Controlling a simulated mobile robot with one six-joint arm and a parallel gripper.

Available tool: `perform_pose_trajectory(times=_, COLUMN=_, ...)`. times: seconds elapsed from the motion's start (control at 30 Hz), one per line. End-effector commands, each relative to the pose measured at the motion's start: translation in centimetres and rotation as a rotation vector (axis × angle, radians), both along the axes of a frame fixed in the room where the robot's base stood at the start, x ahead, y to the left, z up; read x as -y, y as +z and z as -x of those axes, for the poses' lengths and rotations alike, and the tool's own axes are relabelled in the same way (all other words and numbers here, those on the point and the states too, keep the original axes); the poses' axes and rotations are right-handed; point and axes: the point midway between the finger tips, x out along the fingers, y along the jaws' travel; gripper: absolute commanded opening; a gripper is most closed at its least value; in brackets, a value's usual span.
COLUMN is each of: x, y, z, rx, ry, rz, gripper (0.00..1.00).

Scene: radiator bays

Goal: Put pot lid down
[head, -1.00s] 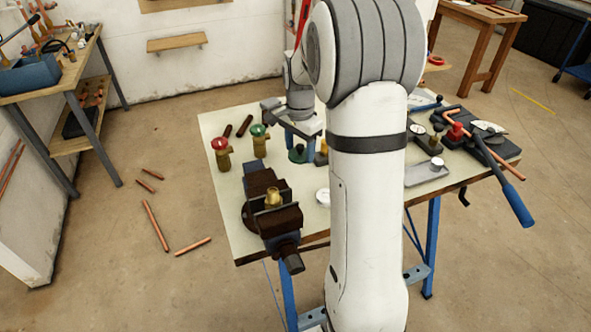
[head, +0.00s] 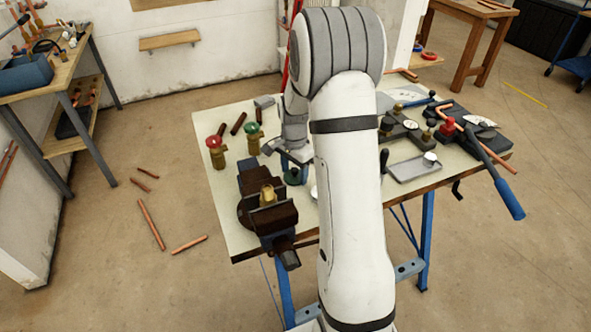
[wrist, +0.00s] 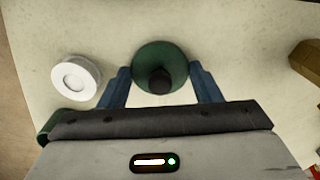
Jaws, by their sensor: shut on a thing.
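The pot lid is a round green disc with a dark knob (wrist: 158,72). It sits between the two blue fingertips of my gripper (wrist: 162,82), which is shut on it. In the head view my gripper (head: 293,160) is low over the left-middle of the workbench, with the green lid (head: 295,178) below it, partly hidden. Whether the lid touches the bench top is hard to tell. A white round tin (wrist: 76,77) stands apart to the left in the wrist view. Another green edge (wrist: 46,124) shows at lower left, mostly hidden by my gripper.
A vise with a brass piece (head: 267,195) stands at the bench's front left. Valves with red (head: 215,150) and green (head: 253,138) handwheels stand behind it. A grey tray (head: 405,172) and pipe bender (head: 495,165) lie right. In the wrist view, a brass object (wrist: 306,62) is at right.

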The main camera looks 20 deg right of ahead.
Motion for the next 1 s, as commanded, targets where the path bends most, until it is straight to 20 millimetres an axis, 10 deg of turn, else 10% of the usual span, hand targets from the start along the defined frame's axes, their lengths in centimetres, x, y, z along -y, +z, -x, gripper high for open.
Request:
perform_pose_trajectory(times=0.07, x=0.0, y=-0.4, z=0.0, rx=0.0, ry=0.0, rz=0.0, gripper=0.36)
perform_pose_trajectory(times=0.1, x=0.0, y=-0.3, z=0.0, rx=0.0, ry=0.0, rz=0.0, gripper=0.6)
perform_pose_trajectory(times=0.33, x=0.0, y=-0.2, z=0.0, rx=0.0, ry=-0.001, rz=0.0, gripper=0.79)
perform_pose_trajectory(times=0.7, x=0.1, y=0.6, z=-0.1, rx=0.003, ry=-0.002, rz=0.001, gripper=0.8)
perform_pose_trajectory(times=1.0, x=0.1, y=6.7, z=-0.1, rx=0.007, ry=-0.002, rz=0.001, gripper=0.8)
